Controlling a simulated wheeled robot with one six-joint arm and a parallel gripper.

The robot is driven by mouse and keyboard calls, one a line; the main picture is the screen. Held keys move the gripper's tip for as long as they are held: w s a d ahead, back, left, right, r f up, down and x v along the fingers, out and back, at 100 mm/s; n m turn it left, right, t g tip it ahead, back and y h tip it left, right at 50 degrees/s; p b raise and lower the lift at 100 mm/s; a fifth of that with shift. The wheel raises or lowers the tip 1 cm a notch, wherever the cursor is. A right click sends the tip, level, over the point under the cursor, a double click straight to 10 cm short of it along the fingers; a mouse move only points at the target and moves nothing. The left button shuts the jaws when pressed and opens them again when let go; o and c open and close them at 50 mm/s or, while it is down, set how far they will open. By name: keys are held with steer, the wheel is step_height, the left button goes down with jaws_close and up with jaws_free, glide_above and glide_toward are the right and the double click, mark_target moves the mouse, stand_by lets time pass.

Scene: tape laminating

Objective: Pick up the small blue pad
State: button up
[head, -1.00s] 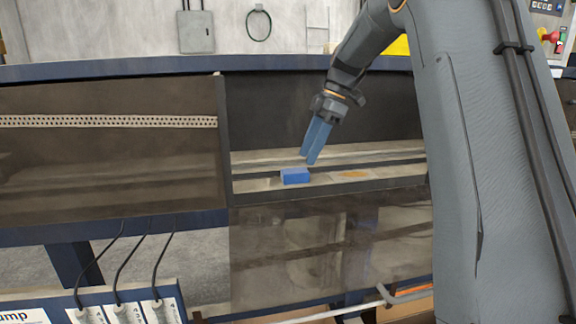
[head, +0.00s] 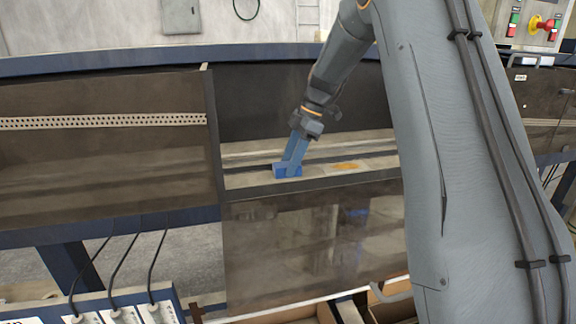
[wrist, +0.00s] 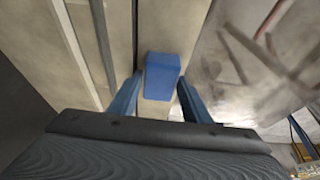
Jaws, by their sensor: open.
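The small blue pad (head: 281,171) lies on the light strip inside the open bay of the machine. It also shows in the wrist view (wrist: 162,76), between the two blue fingers and slightly beyond their tips. My gripper (head: 291,167) is open and reaches down at the pad, its fingers overlapping part of it in the head view. In the wrist view the fingers (wrist: 158,88) stand one on each side of the pad, with a gap visible on the right side; whether the left finger touches it I cannot tell.
The bay's dark front edge (head: 310,188) and a glossy dark panel (head: 310,245) lie in front of the pad. A dark cover (head: 100,165) closes the left section. An orange-brown patch (head: 345,166) is on the strip to the right. A control box (head: 535,25) is at upper right.

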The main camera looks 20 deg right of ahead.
steer(key=shift+f, duration=0.2)
steer(key=c, duration=0.7)
step_height(320, 180, up, 10)
steer(key=b, duration=0.4)
